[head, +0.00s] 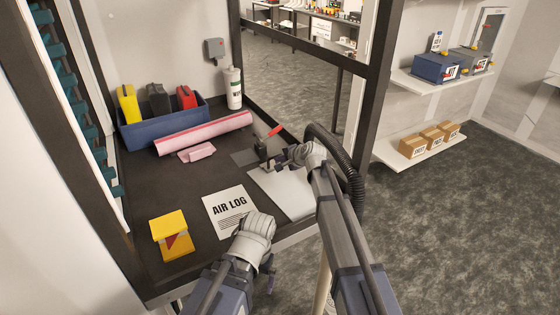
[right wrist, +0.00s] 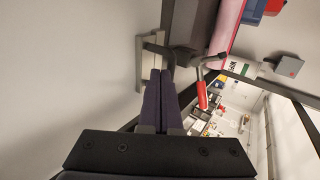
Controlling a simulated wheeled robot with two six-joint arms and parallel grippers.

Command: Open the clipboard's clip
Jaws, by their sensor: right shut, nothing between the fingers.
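The clipboard (head: 287,190) lies at the bench's right front edge, a pale sheet on it. Its clip (head: 262,152) stands at the far end, with a red-handled lever (head: 274,131) slanting up to the right. The red handle also shows in the right wrist view (right wrist: 202,97). My right gripper (head: 277,160) is shut and empty, beside the clip and below the red handle. In the right wrist view its fingers (right wrist: 160,75) are together, close to the clip's metal base. My left gripper (head: 267,267) is low in front of the bench; its fingers are too hidden to read.
A pink roll (head: 204,133), blue bin (head: 163,134) and white bottle (head: 233,88) are at the back. A dark post (head: 359,105) and black hose (head: 352,175) stand near my right arm.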

